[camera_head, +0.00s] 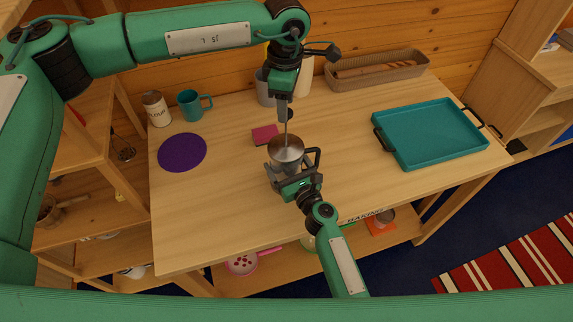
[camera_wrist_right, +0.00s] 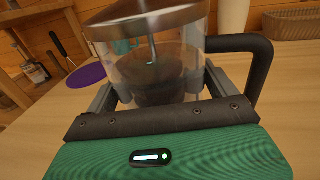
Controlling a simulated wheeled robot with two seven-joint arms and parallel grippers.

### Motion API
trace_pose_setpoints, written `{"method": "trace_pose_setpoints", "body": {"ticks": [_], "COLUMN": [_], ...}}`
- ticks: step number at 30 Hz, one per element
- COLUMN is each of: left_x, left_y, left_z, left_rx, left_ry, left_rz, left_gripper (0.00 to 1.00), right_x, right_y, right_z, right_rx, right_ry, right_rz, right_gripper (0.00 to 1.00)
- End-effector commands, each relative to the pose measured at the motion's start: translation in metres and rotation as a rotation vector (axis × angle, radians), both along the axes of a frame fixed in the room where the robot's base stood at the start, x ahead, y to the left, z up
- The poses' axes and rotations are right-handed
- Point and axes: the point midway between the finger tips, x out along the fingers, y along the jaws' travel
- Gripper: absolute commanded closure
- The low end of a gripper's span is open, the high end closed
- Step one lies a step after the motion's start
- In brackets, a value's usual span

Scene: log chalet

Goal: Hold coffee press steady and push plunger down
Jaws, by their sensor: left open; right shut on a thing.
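The coffee press (camera_head: 286,148) stands on the wooden table, with a round metal lid, a thin plunger rod rising from it and a dark handle on the right. In the right wrist view the press (camera_wrist_right: 155,68) shows a clear glass body with dark content low inside and the rod running down in it. My right gripper (camera_head: 287,178) is shut around the glass body from the near side. My left gripper (camera_head: 284,108) is open, pointing down above the lid, at the top of the rod. The small dark knob is partly hidden by its fingers; contact is unclear.
A pink pad (camera_head: 265,135) lies just left of the press. A purple round mat (camera_head: 182,152), a teal mug (camera_head: 194,105) and a white canister (camera_head: 156,108) are at left. A teal tray (camera_head: 430,133) is at right, a basket (camera_head: 376,70) at the back.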

Motion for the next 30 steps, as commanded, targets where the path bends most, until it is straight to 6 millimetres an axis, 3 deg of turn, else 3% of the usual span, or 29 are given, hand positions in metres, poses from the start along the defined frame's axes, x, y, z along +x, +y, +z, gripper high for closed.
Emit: {"method": "trace_pose_setpoints", "body": {"ticks": [6, 16, 17, 22, 30], "left_x": [0.0, 0.0, 0.0, 0.0, 0.0], "left_y": [0.0, 0.0, 0.0, 0.0, 0.0], "left_z": [-0.016, -0.019, -0.019, -0.019, -0.019], "left_rx": [0.0, 0.0, 0.0, 0.0, 0.0], "left_ry": [0.0, 0.0, 0.0, 0.0, -0.001], "left_rz": [0.0, -0.001, -0.001, -0.001, -0.001], "left_gripper": [0.51, 0.51, 0.53, 0.86, 0.87], "right_x": [0.0, 0.0, 0.0, 0.0, 0.0], "right_y": [0.0, 0.0, 0.0, 0.0, 0.0], "right_z": [-0.001, -0.001, -0.001, -0.001, -0.001], "right_rx": [-0.002, -0.002, -0.002, -0.002, -0.002], "right_ry": [0.001, 0.001, 0.001, 0.001, 0.001], "right_rz": [0.0, 0.0, 0.0, 0.0, 0.0], "right_gripper": [0.69, 0.69, 0.69, 0.69, 0.69]}}
